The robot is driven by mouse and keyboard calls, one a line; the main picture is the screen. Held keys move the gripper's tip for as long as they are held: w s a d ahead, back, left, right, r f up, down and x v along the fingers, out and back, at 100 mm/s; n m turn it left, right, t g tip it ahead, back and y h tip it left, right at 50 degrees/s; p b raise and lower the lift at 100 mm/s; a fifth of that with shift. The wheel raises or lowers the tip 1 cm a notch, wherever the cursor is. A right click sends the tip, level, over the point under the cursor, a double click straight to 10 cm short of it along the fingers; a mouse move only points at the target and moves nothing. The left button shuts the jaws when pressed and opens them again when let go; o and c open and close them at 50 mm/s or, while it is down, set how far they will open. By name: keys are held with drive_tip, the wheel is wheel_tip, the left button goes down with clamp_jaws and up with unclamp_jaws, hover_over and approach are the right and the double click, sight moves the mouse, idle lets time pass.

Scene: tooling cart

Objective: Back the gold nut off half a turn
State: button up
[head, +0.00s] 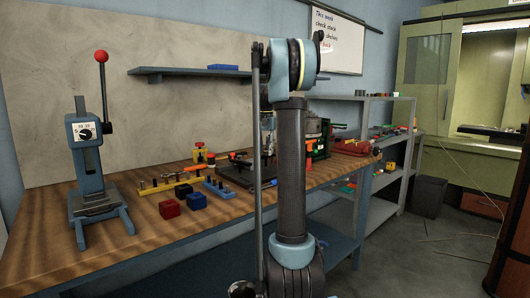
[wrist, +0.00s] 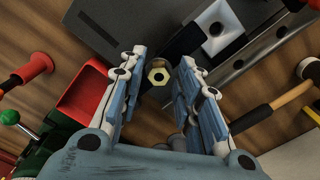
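The gold nut (wrist: 158,76) shows in the wrist view as a small hexagonal ring with a dark centre. My gripper (wrist: 162,66) is open in the wrist view. One finger is on each side of the nut, with a visible gap on both sides. The nut appears a little nearer the left finger. I cannot tell its depth relative to the fingertips. In the head view my own arm stands in front of the middle of the bench, and I cannot make out the nut or the gripper there.
A red bin (wrist: 84,95) is at left, and a hammer (wrist: 272,105) at right. On the wooden bench (head: 130,247) stands a blue press (head: 88,150).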

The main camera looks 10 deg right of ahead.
idle(0.3)
wheel_tip(320, 180, up, 12)
idle(0.6)
wheel_tip(320, 180, up, 5)
drive_tip(key=m, duration=1.2)
wheel_tip(320, 180, down, 17)
drive_tip(key=shift+d+f, duration=0.1)
idle(0.4)
clamp_jaws()
